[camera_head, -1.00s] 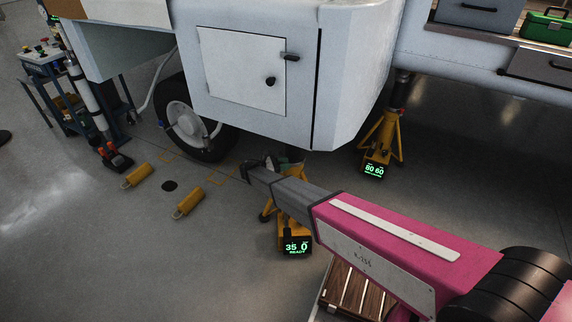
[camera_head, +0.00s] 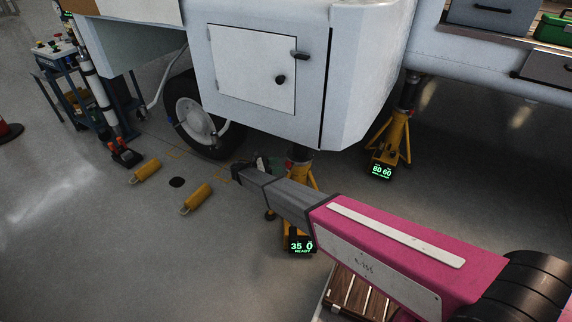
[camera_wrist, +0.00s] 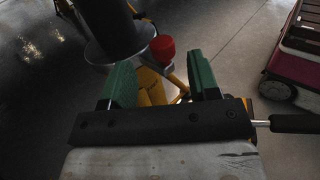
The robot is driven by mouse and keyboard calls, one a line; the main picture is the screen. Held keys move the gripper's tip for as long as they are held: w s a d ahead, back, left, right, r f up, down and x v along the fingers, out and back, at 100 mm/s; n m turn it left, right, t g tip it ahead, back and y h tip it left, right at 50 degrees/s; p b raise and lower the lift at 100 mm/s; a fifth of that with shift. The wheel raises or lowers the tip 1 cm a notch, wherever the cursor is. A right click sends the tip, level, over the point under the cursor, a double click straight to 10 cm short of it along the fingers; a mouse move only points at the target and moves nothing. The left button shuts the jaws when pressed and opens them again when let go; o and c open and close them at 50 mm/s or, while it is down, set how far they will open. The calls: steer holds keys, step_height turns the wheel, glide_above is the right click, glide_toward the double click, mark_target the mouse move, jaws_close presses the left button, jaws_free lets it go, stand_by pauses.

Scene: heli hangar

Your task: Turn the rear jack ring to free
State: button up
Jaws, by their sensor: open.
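The nearer yellow jack (camera_head: 314,178) stands under the white helicopter body, its display (camera_head: 301,245) reading 35 0 READY. In the wrist view its dark column (camera_wrist: 108,25) rises from a grey round collar (camera_wrist: 118,52), with a red knob (camera_wrist: 162,48) on the right. I cannot tell which part is the ring. My gripper (camera_wrist: 162,82) is open, its two green fingers apart and nothing held between them. The knob and collar lie beyond the fingertips. In the head view my gripper (camera_head: 262,162) is small, beside the column's left, and my arm hides part of the jack.
A second yellow jack (camera_head: 390,135) with a display reading 80 60 stands at the right. A wheel (camera_head: 197,118), yellow chocks (camera_head: 197,198) and a tool cart (camera_head: 75,90) are at left. A wooden-topped trolley (camera_wrist: 285,70) stands right. Floor at left is mostly clear.

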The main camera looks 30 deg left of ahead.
steer(key=shift+v, duration=1.7)
